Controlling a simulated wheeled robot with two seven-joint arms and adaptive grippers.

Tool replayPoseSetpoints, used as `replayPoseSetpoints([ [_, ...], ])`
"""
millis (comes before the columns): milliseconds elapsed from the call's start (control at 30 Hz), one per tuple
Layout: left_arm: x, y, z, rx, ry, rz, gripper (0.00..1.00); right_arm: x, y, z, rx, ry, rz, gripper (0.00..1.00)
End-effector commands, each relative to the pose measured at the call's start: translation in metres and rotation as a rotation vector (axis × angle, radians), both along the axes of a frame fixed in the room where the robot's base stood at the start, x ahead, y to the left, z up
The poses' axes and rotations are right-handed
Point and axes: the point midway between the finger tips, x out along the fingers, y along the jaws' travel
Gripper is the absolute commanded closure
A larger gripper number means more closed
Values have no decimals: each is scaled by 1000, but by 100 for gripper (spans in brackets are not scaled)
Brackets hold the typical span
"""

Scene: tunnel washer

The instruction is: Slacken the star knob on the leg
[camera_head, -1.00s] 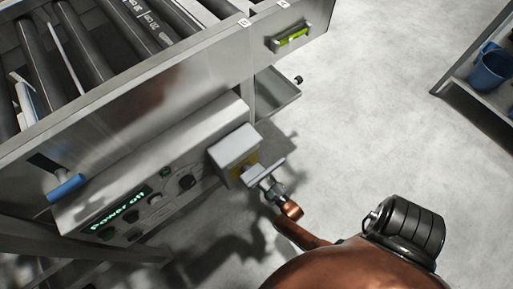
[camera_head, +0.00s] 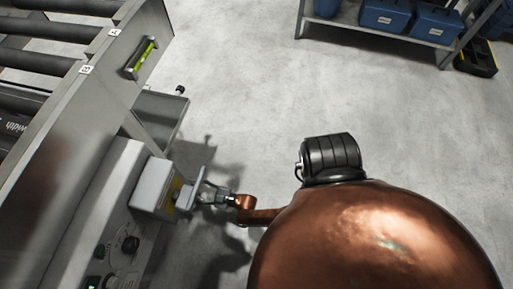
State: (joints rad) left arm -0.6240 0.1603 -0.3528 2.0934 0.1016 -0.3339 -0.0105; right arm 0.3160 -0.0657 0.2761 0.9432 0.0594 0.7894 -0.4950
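A small dark knob (camera_head: 180,89) sticks out beyond the far corner of a metal shelf-like panel below the roller frame. Its star shape is too small to make out. The leg it belongs to is mostly hidden by the frame. My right arm, copper coloured, comes in from the lower right. Its gripper (camera_head: 200,194) is at the yellow front of a grey box (camera_head: 153,184), nearer than the knob and well apart from it. The fingers are too small and overlapped to tell whether they are open or whether they touch the box. My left gripper is out of view.
The metal side frame (camera_head: 70,140) with rollers and a green spirit level (camera_head: 146,58) fills the left. A control panel with black knobs (camera_head: 130,244) sits below. The grey floor right of the machine is clear. A shelf (camera_head: 433,45) holds blue bins at the top right.

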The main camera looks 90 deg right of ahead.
Motion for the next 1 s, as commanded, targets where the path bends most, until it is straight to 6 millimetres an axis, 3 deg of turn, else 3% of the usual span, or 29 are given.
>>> replayPoseSetpoints([
  [1000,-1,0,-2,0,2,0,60,0,0,0,1355,-325,1,49],
])
